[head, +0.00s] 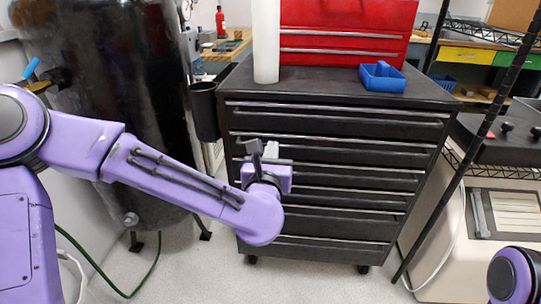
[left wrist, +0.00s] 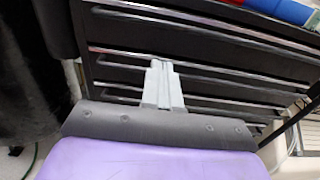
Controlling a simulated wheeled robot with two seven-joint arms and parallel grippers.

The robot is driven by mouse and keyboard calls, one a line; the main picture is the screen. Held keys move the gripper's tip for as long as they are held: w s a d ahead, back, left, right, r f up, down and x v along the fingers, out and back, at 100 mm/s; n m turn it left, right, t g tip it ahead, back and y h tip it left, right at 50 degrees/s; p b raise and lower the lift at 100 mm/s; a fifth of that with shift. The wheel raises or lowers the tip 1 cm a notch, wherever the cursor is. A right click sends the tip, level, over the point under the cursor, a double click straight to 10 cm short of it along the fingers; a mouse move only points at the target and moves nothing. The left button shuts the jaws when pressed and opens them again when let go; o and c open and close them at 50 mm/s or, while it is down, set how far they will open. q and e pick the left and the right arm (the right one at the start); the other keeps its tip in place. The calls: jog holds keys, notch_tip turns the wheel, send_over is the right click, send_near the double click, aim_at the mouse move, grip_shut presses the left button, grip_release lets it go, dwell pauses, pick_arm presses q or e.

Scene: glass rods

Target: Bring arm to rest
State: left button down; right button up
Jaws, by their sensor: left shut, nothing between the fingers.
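My left arm comes in from the left in the head view, and its purple wrist is in front of the black drawer cabinet (head: 335,165). My left gripper (head: 270,150) is small there, in front of the cabinet's upper drawers. In the left wrist view its grey fingers (left wrist: 161,82) are together and hold nothing, with the drawer fronts behind them. I cannot tell how far the fingers are from the drawers. Of my right arm, only a purple and black part shows at the lower right of the head view. My right gripper is not in view.
On the cabinet top are a blue bin (head: 382,78), a white cylinder (head: 266,42) and a red toolbox (head: 347,32). A large black tank (head: 115,100) stands at the left. A wire rack with black posts (head: 470,135) stands at the right. Grey floor (head: 195,272) is open in front.

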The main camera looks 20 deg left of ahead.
pick_arm(q)
jog(key=s+a+f+m+g+h, duration=0.1)
jog(key=s+f+m+g+h, duration=0.15)
jog(key=f+m, duration=0.9)
jog(key=s+f+m+g+h, duration=0.1)
jog(key=s+f+m+g, duration=0.25)
jog(key=f+m, duration=0.8)
jog(key=s+a+f+m+g+y, duration=0.1)
jog(key=s+a+f+m+g, duration=0.3)
jog(key=s+f, duration=0.65)
jog(key=s+a+f+m+g+y+p, duration=0.15)
jog(key=s+a+f, duration=0.3)
jog(key=s, duration=0.45)
jog(key=s+a+f+m+g, duration=0.3)
jog(key=s+a+f, duration=0.15)
jog(key=s, duration=0.35)
notch_tip(320, 180, up, 15)
jog(key=p, duration=1.5)
jog(key=shift+w+d+y, duration=0.25)
jog(key=shift+d+y, duration=0.05)
jog(key=shift+d, duration=0.15)
